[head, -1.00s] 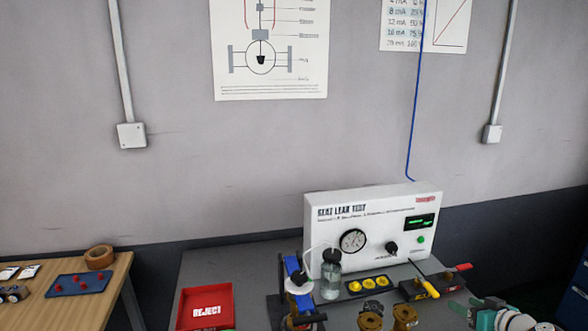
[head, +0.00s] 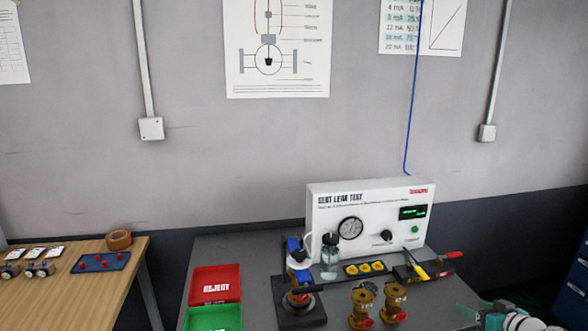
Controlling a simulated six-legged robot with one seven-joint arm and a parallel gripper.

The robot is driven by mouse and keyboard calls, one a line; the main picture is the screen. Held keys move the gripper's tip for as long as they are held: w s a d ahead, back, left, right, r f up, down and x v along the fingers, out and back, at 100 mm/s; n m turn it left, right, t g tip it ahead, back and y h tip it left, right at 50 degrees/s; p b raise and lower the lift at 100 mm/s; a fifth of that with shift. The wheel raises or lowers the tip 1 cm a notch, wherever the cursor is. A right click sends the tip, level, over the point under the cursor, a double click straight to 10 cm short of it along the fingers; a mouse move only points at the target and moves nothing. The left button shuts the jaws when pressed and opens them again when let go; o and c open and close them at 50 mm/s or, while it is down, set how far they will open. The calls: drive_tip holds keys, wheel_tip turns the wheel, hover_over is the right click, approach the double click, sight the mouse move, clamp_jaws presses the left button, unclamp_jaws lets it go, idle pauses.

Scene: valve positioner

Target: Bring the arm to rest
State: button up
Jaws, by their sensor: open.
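My gripper (head: 468,310) shows at the bottom right of the head view, on my white and teal arm (head: 515,318). Its fingers look apart, with nothing visible between them. It is at the front right of the grey bench (head: 250,248), to the right of two brass valves, the nearer one (head: 394,303) and the other (head: 362,306). The lower part of the arm is cut off by the frame.
A white seat leak test box (head: 370,215) stands at the bench's back. A blue-clamped fixture (head: 297,270) holds a brass valve. A red reject tray (head: 215,283) and green tray (head: 212,318) lie left. A wooden table (head: 95,270) stands further left.

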drive_tip(key=s+a+f+n+g, duration=0.2)
drive_tip(key=a+f+g, duration=0.25)
drive_tip(key=a, duration=0.65)
drive_tip(key=s+a+f+n+g, duration=0.1)
drive_tip(key=s+a+f+g, duration=0.3)
drive_tip(key=a, duration=0.6)
drive_tip(key=s+a+r+m+h, duration=0.1)
drive_tip(key=s+a+r, duration=0.5)
drive_tip(key=s+r, duration=0.3)
drive_tip(key=s+a+r+m+h, duration=0.1)
drive_tip(key=s+a+r+m, duration=0.1)
drive_tip(key=s+a+r, duration=0.4)
drive_tip(key=s+r, duration=0.3)
drive_tip(key=r, duration=0.4)
drive_tip(key=shift+a+r+m+t+h, duration=0.3)
drive_tip(key=shift+a+r+t, duration=0.05)
drive_tip(key=shift+a, duration=0.05)
